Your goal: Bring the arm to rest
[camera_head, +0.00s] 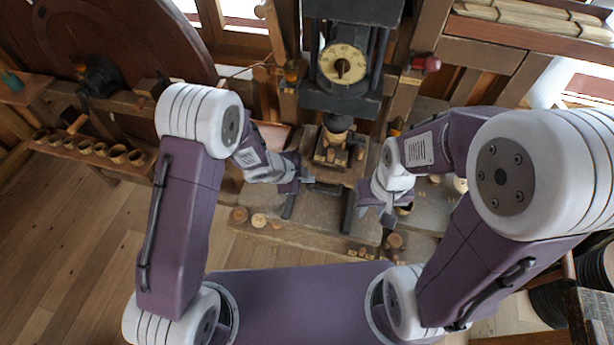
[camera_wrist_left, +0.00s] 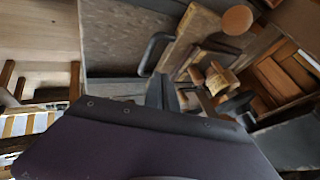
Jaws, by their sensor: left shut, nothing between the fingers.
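My left gripper (camera_head: 306,182) is over the grey workbench, just left of and below the wooden block under the press. In the left wrist view its dark fingers (camera_wrist_left: 161,92) are together with nothing between them. A small turned wooden spool (camera_wrist_left: 217,80) is beyond and to the right of the fingertips, apart from them. My right gripper (camera_head: 384,212) is over the right part of the bench, pointing down. Its finger gap is too small and partly hidden to judge.
A dark press with a round yellow dial (camera_head: 342,64) stands at the back. Its wooden block (camera_head: 333,157) is close to my left gripper. Wooden discs (camera_head: 258,220) lie on the bench's front edge. A shelf with several wooden cups (camera_head: 100,150) is at left.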

